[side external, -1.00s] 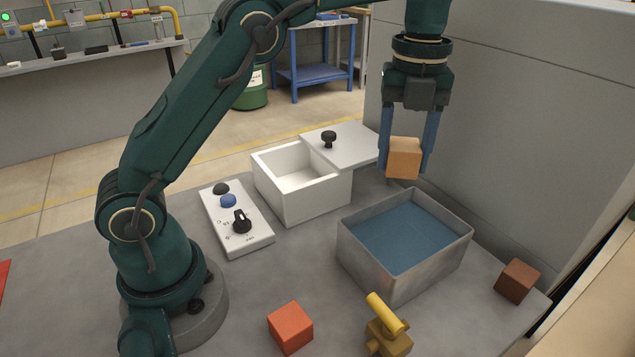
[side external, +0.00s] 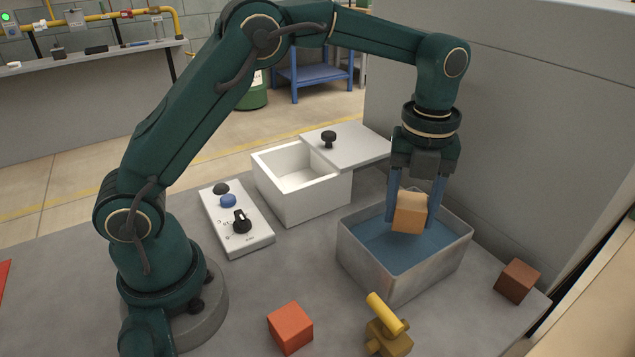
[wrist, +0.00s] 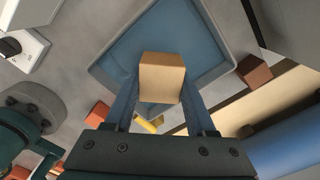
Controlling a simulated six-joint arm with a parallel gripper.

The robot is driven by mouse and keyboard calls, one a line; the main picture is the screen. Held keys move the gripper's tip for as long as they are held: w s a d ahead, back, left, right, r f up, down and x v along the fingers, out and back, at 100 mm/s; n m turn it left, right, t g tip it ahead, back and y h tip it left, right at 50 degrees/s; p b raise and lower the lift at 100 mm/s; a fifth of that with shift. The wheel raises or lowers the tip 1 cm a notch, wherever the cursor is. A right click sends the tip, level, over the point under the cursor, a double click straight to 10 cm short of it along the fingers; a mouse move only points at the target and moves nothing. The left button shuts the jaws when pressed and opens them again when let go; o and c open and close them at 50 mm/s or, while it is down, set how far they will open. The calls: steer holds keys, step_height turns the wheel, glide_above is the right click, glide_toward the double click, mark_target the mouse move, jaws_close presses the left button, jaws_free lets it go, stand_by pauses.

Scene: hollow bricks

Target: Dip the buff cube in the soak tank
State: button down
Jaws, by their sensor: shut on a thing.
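The buff cube (side external: 411,213) is between the fingers of my gripper (side external: 410,212), which is shut on it. It is slightly tilted and hangs over the soak tank (side external: 371,270), a grey open box with blue liquid (side external: 375,240) inside. The cube's lower edge is at or just above the liquid; I cannot tell if it touches. In the wrist view the cube (wrist: 162,77) sits between the two fingers, with the blue liquid (wrist: 185,40) behind it.
A white open box (side external: 300,190) with a knobbed lid (side external: 350,150) stands behind left. A control panel (side external: 236,222) lies left of it. An orange-red cube (side external: 290,327), a brass-yellow fitting (side external: 387,333) and a brown cube (side external: 517,281) sit near the tank. A grey wall rises at right.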

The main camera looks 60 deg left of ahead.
mark_target(398, 263)
steer(key=shift+f, duration=4)
steer(key=shift+r, duration=0.1)
steer(key=shift+r, duration=5.9)
